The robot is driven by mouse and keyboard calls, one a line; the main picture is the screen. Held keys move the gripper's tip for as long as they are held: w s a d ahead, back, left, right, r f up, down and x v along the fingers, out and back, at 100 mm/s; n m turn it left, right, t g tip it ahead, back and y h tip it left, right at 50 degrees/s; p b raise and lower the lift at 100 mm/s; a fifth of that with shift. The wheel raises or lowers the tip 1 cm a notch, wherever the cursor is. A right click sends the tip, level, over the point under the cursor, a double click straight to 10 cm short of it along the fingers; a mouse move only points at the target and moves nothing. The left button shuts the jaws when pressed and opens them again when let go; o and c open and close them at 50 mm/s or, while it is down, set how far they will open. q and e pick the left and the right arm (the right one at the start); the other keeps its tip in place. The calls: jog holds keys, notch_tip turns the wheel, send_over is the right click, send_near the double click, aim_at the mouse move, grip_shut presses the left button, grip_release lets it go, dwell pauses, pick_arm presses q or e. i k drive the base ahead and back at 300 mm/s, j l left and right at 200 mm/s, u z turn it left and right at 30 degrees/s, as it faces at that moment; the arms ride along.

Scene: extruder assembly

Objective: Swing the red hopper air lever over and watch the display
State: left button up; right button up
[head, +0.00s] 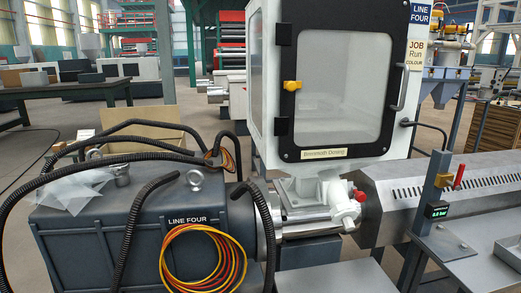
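The red lever (459,177) stands upright, tilted a little to the right, on a small fitting beside a grey post (436,185) at the right. The small dark display (437,211) is on the same post, below the lever. It shows green digits with "bar"; the first digit is too small to read surely. Neither of my grippers is in the head view.
A white dosing cabinet (390,149) with a windowed door stands at the middle, above the extruder. A dark motor housing (105,240) with black hoses and coiled cables is at the left. A grey metal bench (470,262) lies below the post.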

aim_at(456, 187)
jog(key=l+z, duration=0.15)
jog(key=z, duration=0.3)
jog(key=i+l+z, duration=0.15)
jog(key=z, duration=0.3)
jog(key=i+l+z, duration=0.1)
jog(key=z, duration=0.4)
